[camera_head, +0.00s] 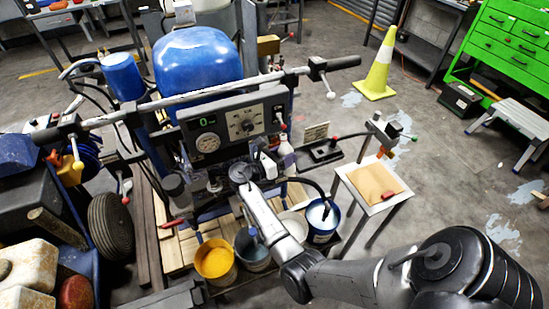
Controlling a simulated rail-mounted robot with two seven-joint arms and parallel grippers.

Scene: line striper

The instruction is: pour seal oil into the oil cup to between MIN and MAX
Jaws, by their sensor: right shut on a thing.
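My right arm comes in from the lower right and reaches up to the front of the line striper (196,58). My right gripper (250,176) is in front of the panel, small and partly hidden by its own wrist. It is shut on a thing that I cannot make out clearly. A small pale bottle (286,153) stands just right of the gripper; its label is too small to read. A small cup-like fitting (214,184) is left of the gripper. I cannot tell whether it is the oil cup, and no MIN or MAX marks show. My left gripper is not in view.
A yellow paint bucket (215,261), a grey bucket (252,249) and a blue-rimmed bucket (322,219) stand below the machine. The handlebar (220,90) crosses above the panel (235,125). A small stand (371,184) is at right. Open floor lies beyond it.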

